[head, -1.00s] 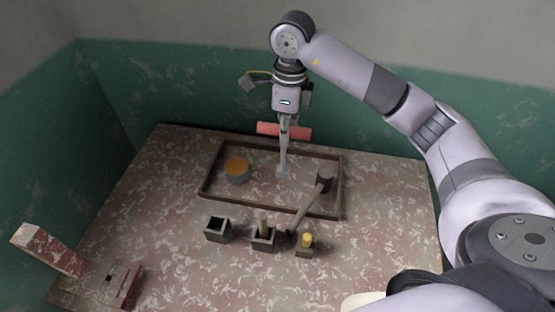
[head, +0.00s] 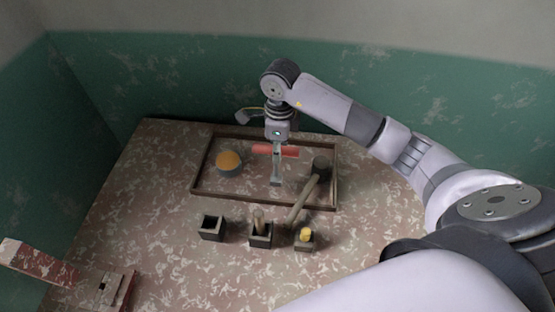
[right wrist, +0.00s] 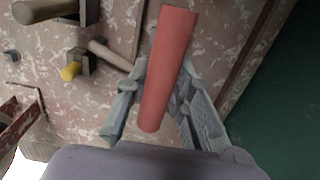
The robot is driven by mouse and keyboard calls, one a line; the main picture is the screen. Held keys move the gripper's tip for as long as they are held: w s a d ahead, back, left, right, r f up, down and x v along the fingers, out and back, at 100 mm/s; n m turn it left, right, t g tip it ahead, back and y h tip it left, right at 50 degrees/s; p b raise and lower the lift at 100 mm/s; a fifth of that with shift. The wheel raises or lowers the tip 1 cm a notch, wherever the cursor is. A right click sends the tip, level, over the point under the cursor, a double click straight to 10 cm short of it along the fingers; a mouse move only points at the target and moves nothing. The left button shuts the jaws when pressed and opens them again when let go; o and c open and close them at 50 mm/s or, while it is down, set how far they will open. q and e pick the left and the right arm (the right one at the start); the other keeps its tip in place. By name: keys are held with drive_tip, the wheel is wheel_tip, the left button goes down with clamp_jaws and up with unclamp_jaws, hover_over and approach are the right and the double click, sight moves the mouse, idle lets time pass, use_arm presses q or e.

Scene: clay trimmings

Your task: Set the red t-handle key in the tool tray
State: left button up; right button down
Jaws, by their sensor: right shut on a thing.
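The red t-handle key (head: 290,152) has a red cross bar and a grey shaft hanging down. My right gripper (head: 277,145) is shut on it, and the shaft points down inside the outline of the tool tray (head: 235,198). I cannot tell whether the shaft's end touches the tray floor. In the right wrist view the red bar (right wrist: 168,70) lies between the fingers of my right gripper (right wrist: 162,90). The tray is a shallow brown-rimmed frame at the back of the table. My left gripper is not in view.
In the tray are an orange-topped grey tin (head: 229,161) and a mallet (head: 321,166), its handle over the front rim. In front stand an empty square holder (head: 212,228), one with a wooden handle (head: 260,235) and one with a yellow-topped piece (head: 305,238). A red-white fixture (head: 118,287) is front left.

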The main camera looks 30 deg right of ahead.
sight(276, 166)
wheel_tip(276, 166, down, 2)
drive_tip(key=shift+f, duration=0.1)
wheel_tip(276, 166, down, 3)
drive_tip(key=shift+f+p, duration=0.15)
drive_tip(key=shift+p, duration=0.25)
drive_tip(key=shift+f, duration=0.1)
drive_tip(key=shift+f, duration=0.15)
drive_tip(key=c, duration=1.4)
unclamp_jaws()
